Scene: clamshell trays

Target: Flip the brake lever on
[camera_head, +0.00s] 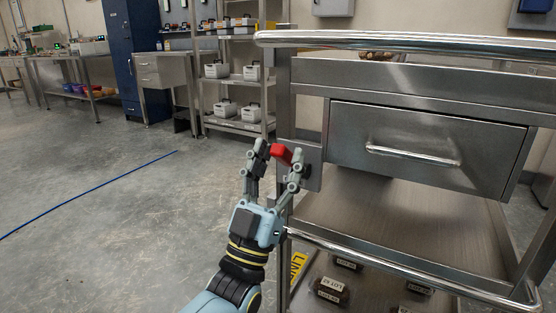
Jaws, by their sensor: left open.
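The brake lever (282,153) is a small red handle by a grey plate (312,163) on the left upright of a steel cart (420,85). My left gripper (278,157) reaches up from below, its fingers apart, one on each side of the red lever in the picture. I cannot tell whether either finger touches it. Part of the lever's mount is hidden behind the right finger. My right gripper is not in view.
The cart has a closed drawer (420,148) and a front rail (400,268). Several labelled dark items, one marked LOT 52 (331,289), lie below. Shelves (239,85) and a blue cabinet (134,60) stand behind. The floor (110,220) at left is open, with a blue cable (90,195).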

